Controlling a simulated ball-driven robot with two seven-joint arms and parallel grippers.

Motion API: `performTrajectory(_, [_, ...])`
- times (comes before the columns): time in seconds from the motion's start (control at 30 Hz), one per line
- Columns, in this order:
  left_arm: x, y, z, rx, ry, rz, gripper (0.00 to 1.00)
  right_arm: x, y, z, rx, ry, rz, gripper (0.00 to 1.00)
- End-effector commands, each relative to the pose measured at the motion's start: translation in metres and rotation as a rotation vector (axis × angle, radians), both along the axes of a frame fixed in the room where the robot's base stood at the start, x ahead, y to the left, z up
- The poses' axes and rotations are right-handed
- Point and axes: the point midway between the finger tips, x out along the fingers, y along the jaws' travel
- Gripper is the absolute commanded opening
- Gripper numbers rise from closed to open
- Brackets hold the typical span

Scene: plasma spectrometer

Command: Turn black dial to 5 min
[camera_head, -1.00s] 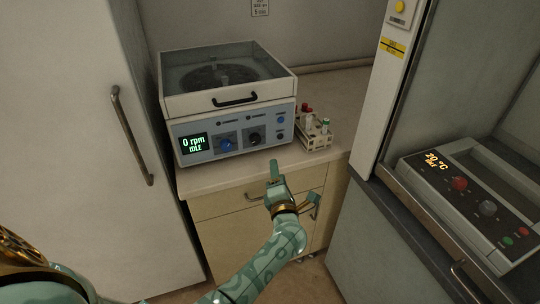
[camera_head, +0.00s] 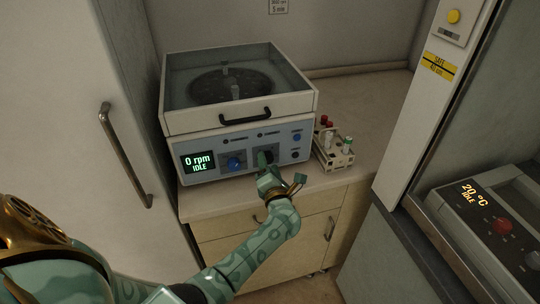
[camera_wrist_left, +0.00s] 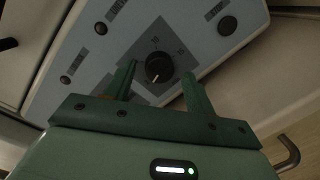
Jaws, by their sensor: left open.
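The black dial (camera_wrist_left: 159,68) sits on a dark square plate on the front panel of the centrifuge (camera_head: 250,150). A white pointer line on it points to the lower left in the left wrist view. My left gripper (camera_head: 264,160) is at the panel in front of the dial and mostly hides it in the head view. In the left wrist view the left gripper (camera_wrist_left: 158,82) is open, with one finger on each side of the dial. I cannot tell whether the fingers touch it. The display (camera_head: 198,162) reads 0 rpm, IDLE. My right gripper is out of view.
A blue dial (camera_head: 235,163) is left of the black one. A tube rack (camera_head: 333,150) stands just right of the centrifuge on the counter. A second device (camera_head: 500,240) reading 20 °C, IDLE is at the right. A tall white door (camera_head: 70,130) flanks the left.

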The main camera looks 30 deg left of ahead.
Motion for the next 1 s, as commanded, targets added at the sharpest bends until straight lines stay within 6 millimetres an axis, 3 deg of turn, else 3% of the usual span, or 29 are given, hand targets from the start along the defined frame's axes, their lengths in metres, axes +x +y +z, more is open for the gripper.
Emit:
performTrajectory(0.37, [0.0, 0.003, 0.0, 0.0, 0.0, 0.0, 0.55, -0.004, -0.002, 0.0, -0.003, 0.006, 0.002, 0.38])
performTrajectory(0.53, [0.0, 0.003, 0.0, 0.001, 0.001, 0.0, 0.1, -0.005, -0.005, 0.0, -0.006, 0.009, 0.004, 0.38])
performTrajectory(1.0, [0.0, 0.002, 0.002, 0.052, 0.065, -0.002, 0.1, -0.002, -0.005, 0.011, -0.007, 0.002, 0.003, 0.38])
